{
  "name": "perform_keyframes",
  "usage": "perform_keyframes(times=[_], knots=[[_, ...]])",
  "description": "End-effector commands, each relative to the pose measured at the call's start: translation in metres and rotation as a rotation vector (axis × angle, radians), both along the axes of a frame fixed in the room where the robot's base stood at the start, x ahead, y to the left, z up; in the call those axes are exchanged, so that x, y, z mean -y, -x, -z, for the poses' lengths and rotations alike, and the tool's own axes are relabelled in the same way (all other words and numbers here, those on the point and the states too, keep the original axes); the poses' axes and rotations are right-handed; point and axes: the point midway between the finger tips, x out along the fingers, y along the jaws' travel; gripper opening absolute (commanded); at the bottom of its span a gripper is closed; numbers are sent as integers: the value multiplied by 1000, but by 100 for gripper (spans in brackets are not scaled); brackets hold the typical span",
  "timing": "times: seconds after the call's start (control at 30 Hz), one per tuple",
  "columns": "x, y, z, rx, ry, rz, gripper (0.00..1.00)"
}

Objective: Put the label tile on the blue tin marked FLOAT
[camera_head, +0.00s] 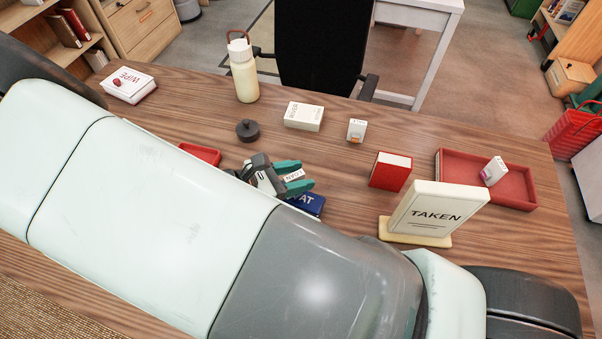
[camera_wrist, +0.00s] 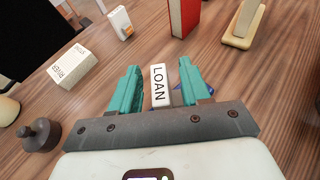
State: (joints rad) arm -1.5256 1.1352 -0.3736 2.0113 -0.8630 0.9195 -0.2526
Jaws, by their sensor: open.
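The label tile (camera_head: 294,175) is small and white and reads LOAN. It lies between the fingers of my gripper (camera_head: 292,178), and the wrist view shows the tile (camera_wrist: 159,86) between the teal fingertips (camera_wrist: 157,84). My gripper is open, with a gap beside the tile. The blue tin (camera_head: 308,204) is under the fingers. Only the letters AT of its marking show; the rest is hidden by my gripper and arm. The tile appears to be over the tin, but whether it touches the tin is hard to see.
A red book (camera_head: 390,171) and a TAKEN sign (camera_head: 436,211) stand to the right, before a red tray (camera_head: 520,190). A dark lidded pot (camera_head: 247,131), a RIVER box (camera_head: 303,116), a small white block (camera_head: 356,130) and a bottle (camera_head: 243,75) stand behind. A red item (camera_head: 203,153) is partly hidden.

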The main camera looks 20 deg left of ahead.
Motion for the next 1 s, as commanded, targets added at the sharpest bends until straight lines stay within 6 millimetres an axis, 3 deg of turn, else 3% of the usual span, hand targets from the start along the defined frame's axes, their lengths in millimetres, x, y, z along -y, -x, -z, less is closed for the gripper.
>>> perform_keyframes(times=[0.3,0.5,1.0], knots=[[-46,44,-26,-1,-4,-2,47],[-64,63,-37,-1,-1,-2,47],[-68,67,-43,-2,-9,13,47]])
